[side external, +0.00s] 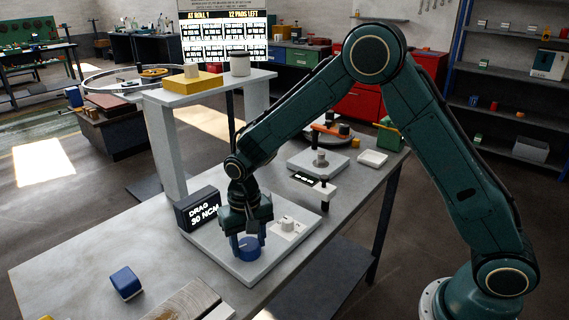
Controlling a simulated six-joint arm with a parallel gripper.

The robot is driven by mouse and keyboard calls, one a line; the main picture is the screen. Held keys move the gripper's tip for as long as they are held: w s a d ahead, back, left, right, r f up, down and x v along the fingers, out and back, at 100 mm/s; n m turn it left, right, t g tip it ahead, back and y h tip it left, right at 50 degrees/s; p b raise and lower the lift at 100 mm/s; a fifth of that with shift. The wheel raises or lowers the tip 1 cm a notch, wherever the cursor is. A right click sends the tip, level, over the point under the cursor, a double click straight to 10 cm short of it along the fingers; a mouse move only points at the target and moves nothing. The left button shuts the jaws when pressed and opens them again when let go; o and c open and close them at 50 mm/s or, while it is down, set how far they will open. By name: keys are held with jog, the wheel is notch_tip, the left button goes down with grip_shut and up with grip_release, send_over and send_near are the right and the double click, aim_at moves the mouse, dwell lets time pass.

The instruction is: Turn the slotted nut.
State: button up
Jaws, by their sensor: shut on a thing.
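My gripper (246,234) points straight down over a pale base plate (275,257) on the grey workbench. Its jaws are shut around a blue round part (246,249) on that plate, which looks like the nut. The jaws hide the upper part of it, so I cannot see any slots. A black display (199,209) reading "DRAG 30 NCM" stands just behind and left of the gripper.
A white block with a small knob (287,224) sits right of the gripper on the plate. A tall pale stand (168,150) rises behind. A loose blue block (126,282) lies front left. A small post (325,194) stands further right.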

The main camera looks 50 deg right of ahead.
aim_at(249, 243)
jog(key=o, duration=1)
jog(key=shift+c, duration=0.2)
jog(key=shift+r, duration=0.1)
notch_tip(249, 243, up, 14)
